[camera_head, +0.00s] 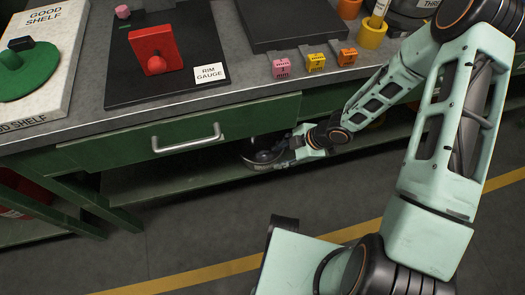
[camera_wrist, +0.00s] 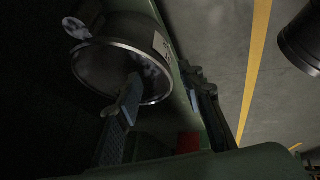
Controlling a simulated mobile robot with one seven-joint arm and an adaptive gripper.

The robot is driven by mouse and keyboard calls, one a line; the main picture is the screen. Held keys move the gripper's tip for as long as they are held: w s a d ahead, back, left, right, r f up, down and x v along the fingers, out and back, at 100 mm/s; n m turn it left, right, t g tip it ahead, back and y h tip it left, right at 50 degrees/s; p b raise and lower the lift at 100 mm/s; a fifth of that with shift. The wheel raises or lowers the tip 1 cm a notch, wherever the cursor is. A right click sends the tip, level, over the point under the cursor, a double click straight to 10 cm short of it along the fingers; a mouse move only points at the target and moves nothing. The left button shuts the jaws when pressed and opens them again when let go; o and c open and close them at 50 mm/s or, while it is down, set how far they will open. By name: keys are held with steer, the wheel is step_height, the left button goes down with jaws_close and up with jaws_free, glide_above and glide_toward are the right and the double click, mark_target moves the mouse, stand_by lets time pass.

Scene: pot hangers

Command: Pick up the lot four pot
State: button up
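A dark metal pot (camera_head: 262,153) sits on the lower shelf under the bench, partly hidden by the drawer front and my gripper. In the wrist view the pot (camera_wrist: 112,68) shows its round open mouth, a shiny rim and a pale label on its side; I cannot read a lot number. My gripper (camera_head: 285,160) is at the pot's right side in the head view. In the wrist view my gripper (camera_wrist: 160,75) is open, with one finger overlapping the pot's mouth and the other outside its wall. I cannot tell whether either finger touches it.
The green drawer front (camera_head: 190,135) with its handle hangs just above the pot. The lower shelf (camera_head: 165,183) is bare to the left. On the bench are the red rim gauge (camera_head: 155,50), several coloured tags and a green piece on the good shelf (camera_head: 45,105). The floor in front is clear.

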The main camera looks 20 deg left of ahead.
mark_target(272, 161)
steer(key=shift+b+x, duration=2.1)
steer(key=shift+x, duration=1.2)
steer(key=shift+s+d, duration=0.1)
steer(key=shift+s, duration=0.05)
steer(key=shift+c, duration=0.5)
jaws_close()
steer(key=shift+r, duration=0.1)
